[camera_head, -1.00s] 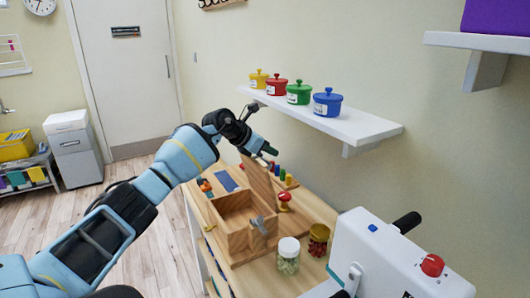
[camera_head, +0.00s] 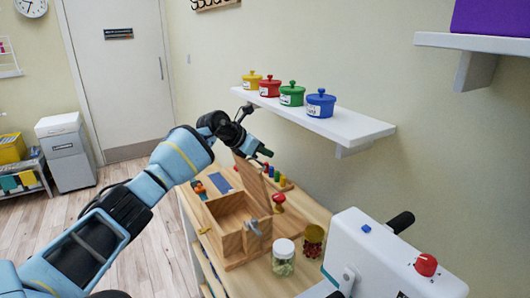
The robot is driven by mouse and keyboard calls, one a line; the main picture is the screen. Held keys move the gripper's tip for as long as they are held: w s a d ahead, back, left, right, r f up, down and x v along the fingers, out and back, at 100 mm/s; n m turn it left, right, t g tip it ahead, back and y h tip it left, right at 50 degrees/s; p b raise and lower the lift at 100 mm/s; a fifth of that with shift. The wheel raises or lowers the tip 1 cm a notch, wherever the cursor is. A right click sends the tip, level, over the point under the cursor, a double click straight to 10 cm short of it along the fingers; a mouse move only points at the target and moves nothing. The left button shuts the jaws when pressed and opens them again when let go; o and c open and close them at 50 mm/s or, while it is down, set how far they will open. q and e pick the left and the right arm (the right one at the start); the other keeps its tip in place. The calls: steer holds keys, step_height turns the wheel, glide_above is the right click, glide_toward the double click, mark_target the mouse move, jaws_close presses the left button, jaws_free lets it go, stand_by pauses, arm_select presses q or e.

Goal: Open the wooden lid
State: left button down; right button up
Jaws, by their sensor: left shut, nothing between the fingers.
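The wooden box (camera_head: 229,240) stands on the table, with its top open so that I see into it. A metal latch (camera_head: 254,227) sits on its front corner. The wooden lid (camera_head: 251,181) stands raised and tilted at the right-hand back side of the box. My left gripper (camera_head: 264,154) is shut and empty, just above the lid's upper edge. I cannot tell whether it touches the lid. My right gripper is not in view.
A glass jar (camera_head: 284,257) and a darker jar (camera_head: 312,241) stand right of the box. A red mushroom-like piece (camera_head: 279,201) and coloured pegs (camera_head: 277,176) are behind. A shelf (camera_head: 345,128) with lidded pots overhangs the back. A white machine (camera_head: 375,255) fills the lower right.

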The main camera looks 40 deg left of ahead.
arm_select(q)
steer(key=shift+s, duration=0.1)
stand_by(0.4)
steer(key=v, duration=0.7)
steer(key=shift+a+r, duration=0.1)
steer(key=shift+s+r, duration=0.15)
steer(key=shift+s, duration=0.1)
